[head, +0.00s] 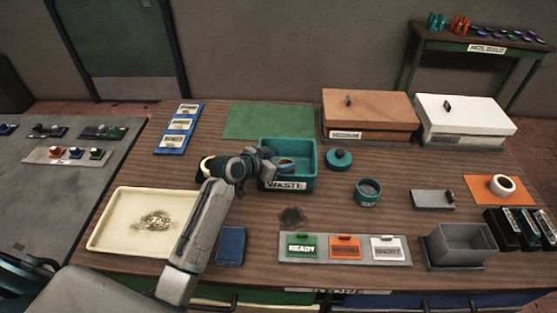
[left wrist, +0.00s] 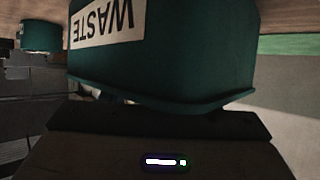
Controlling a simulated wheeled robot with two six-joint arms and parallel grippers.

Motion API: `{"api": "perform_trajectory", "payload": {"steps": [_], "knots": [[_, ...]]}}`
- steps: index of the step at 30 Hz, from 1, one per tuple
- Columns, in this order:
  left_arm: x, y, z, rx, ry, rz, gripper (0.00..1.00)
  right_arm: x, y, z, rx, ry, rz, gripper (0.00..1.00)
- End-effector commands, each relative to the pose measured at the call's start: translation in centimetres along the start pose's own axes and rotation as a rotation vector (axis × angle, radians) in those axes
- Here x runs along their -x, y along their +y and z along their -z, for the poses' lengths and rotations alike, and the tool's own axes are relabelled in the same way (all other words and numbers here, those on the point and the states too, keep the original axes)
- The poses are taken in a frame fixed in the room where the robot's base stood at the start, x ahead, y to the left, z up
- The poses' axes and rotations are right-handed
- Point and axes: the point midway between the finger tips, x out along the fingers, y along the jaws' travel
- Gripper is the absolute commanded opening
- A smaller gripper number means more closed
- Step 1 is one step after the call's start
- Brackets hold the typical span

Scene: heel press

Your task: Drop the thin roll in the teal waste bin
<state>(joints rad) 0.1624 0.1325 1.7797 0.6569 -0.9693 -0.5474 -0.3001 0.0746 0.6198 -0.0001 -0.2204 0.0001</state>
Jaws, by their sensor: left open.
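The teal waste bin (head: 303,150) stands on the wooden table, its WASTE label facing the front. My left gripper (head: 271,163) is at the bin's left side, open, with its tip near the left rim. A small curved object (head: 286,165) with a pale edge and dark middle shows inside the bin beside the gripper; it may be a thin roll, partly hidden. A wider cream roll (head: 503,186) lies on an orange mat at the right. The left wrist view shows the bin's outer wall (left wrist: 170,65) close up, upside down; no roll shows there.
A teal round lid (head: 339,158) and an open teal jar (head: 368,192) stand right of the bin. Brown (head: 368,111) and white (head: 465,115) boxes stand behind. A cream tray (head: 120,220) lies at the left. The green mat (head: 268,121) behind the bin is bare.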

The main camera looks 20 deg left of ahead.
Motion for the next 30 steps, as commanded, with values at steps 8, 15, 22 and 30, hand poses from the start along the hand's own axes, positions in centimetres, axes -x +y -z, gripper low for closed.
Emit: {"api": "perform_trajectory", "payload": {"steps": [8, 15, 22, 30], "knots": [[1.4, 0.1, -0.6, 0.002, -0.027, -0.004, 0.63, 0.0, 0.3, 0.1, 0.001, 0.001, -0.003, 0.36], [7.1, 0.0, -0.3, -0.004, -0.022, -0.002, 0.63, -1.5, 0.6, 0.1, 0.003, 0.004, -0.008, 0.36], [10.8, -0.1, 0.2, -0.002, -0.017, -0.001, 0.63, -2.2, 0.7, -0.3, 0.004, -0.001, -0.009, 0.36], [12.4, 0.1, 0.5, 0.001, -0.014, -0.003, 0.63, -2.4, 0.6, -0.2, 0.003, 0.0, -0.008, 0.36]]}}
